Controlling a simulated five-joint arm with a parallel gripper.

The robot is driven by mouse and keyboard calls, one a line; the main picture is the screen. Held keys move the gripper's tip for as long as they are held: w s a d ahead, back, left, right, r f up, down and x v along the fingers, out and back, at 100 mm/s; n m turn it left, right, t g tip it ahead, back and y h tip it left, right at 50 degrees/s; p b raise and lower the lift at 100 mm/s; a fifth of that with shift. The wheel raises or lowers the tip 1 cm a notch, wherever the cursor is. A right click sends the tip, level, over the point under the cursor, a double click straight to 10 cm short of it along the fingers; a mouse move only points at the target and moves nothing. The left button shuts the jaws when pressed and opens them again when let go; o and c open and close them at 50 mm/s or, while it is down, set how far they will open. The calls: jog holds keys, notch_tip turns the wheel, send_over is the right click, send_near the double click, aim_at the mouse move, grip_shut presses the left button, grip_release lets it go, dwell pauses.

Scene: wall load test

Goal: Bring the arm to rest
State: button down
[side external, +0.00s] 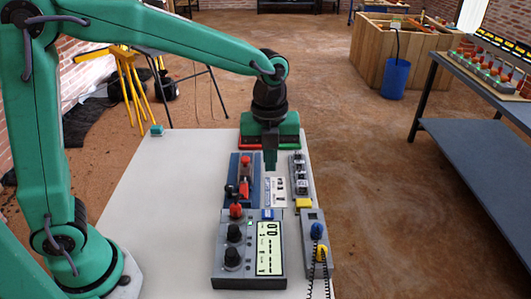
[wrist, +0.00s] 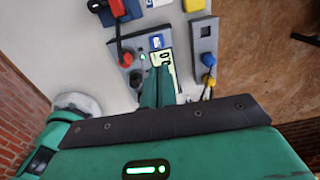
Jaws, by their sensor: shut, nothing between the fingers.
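My green gripper (side external: 270,165) points down over the pale table in the side view, at the end of the outstretched arm. Its two narrow fingers are together with nothing between them; they also show in the wrist view (wrist: 158,72). In that view the fingers overlap part of the grey meter (wrist: 131,65). In the side view the meter (side external: 232,270), with a lit display, stands nearer the camera than the fingertips. Whether the fingertips touch anything below cannot be told.
A blue-based module with a red lever (side external: 244,185) and a narrow grey module (side external: 299,175) flank the fingers. A grey box (side external: 314,222) holds blue and yellow plugs. The table's left part (side external: 165,190) is clear. A dark bench (side external: 465,150) stands right.

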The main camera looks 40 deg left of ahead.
dwell(0.6)
jog(key=s+a+r+n+t, duration=0.2)
jog(key=s+a+n, duration=0.4)
jog(key=n, duration=0.7)
jog(key=s+a+r+n+t, duration=0.3)
jog(key=s+a+n, duration=0.3)
jog(key=s+n, duration=0.4)
jog(key=r+n, duration=0.1)
jog(key=n, duration=0.3)
jog(key=shift+s+a, duration=0.25)
jog(key=shift+a, duration=0.05)
